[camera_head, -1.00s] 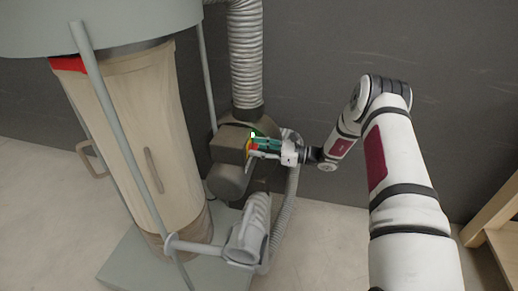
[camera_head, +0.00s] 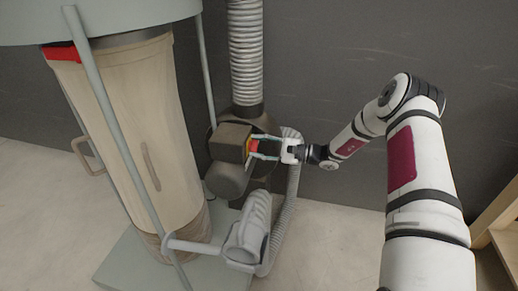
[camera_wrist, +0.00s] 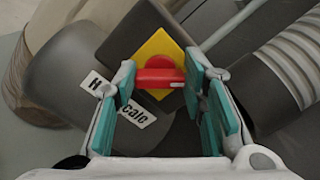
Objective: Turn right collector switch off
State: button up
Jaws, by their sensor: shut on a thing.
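The collector switch is a red knob (camera_wrist: 158,77) on a yellow square plate (camera_wrist: 160,48), on the side of a dark motor housing (camera_head: 229,141). In the wrist view the knob's red bar lies crosswise between the two teal-padded fingers. My gripper (camera_wrist: 160,72) is shut on the knob, one finger at each end of the bar. In the head view my gripper (camera_head: 257,148) reaches the switch from the right, and the knob is a small red patch partly covered by the fingers.
A beige collector bag (camera_head: 130,140) with grey posts stands to the left. A ribbed duct (camera_head: 245,55) rises above the motor, and a hose (camera_head: 285,215) curves below it. A wooden frame (camera_head: 497,215) stands at the right edge. A dark wall is behind.

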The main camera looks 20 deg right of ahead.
jog(key=shift+s+f+n+b, duration=0.1)
jog(key=shift+n+b, duration=0.7)
jog(key=shift+n, duration=1.35)
jog(key=shift+f+n+b, duration=0.1)
jog(key=shift+n+b, duration=0.7)
jog(key=shift+n, duration=1.35)
jog(key=o, duration=1.2)
jog(key=shift+c, duration=0.2)
jog(key=v, duration=1.2)
